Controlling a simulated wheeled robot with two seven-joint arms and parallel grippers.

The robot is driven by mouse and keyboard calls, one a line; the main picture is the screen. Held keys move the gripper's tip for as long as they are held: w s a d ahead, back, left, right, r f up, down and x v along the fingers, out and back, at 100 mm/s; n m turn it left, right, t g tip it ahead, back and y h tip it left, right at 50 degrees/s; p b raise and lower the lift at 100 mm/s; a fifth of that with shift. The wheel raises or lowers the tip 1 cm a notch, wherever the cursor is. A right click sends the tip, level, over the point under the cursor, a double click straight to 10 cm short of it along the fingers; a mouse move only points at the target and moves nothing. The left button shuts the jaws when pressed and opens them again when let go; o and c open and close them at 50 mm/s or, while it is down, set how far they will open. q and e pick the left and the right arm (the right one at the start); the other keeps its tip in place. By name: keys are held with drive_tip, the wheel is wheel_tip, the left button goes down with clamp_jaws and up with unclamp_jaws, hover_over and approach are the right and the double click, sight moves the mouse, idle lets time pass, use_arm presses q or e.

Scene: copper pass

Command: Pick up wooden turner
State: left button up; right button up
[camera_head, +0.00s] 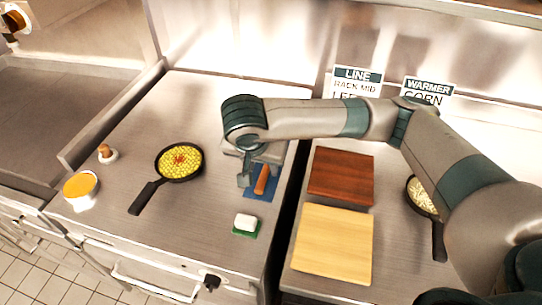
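An orange-brown wooden piece (262,179), which looks like part of the wooden turner, shows over a blue mat (265,196) on the steel counter. The rest of it is hidden behind my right gripper and wrist. My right gripper (252,178) points down right at it, with one grey finger visible just left of the wood. The other finger is not clearly visible, so I cannot tell whether the gripper is open or touches the wood. My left gripper is not in view.
A black pan (180,162) with yellow food lies left of the gripper. Red-brown (341,176) and pale (333,244) boards lie right, across a dark gap. An orange-topped container (81,187) stands far left.

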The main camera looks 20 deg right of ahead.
sight(263, 175)
idle(0.3)
drive_tip(key=p+x, duration=0.1)
drive_tip(key=x, duration=0.3)
drive_tip(key=shift+a+f+p, duration=0.15)
drive_tip(key=shift+f+p, duration=0.05)
drive_tip(key=shift+p, duration=0.15)
drive_tip(key=shift+w+f, duration=0.15)
drive_tip(key=shift+f, duration=0.3)
clamp_jaws()
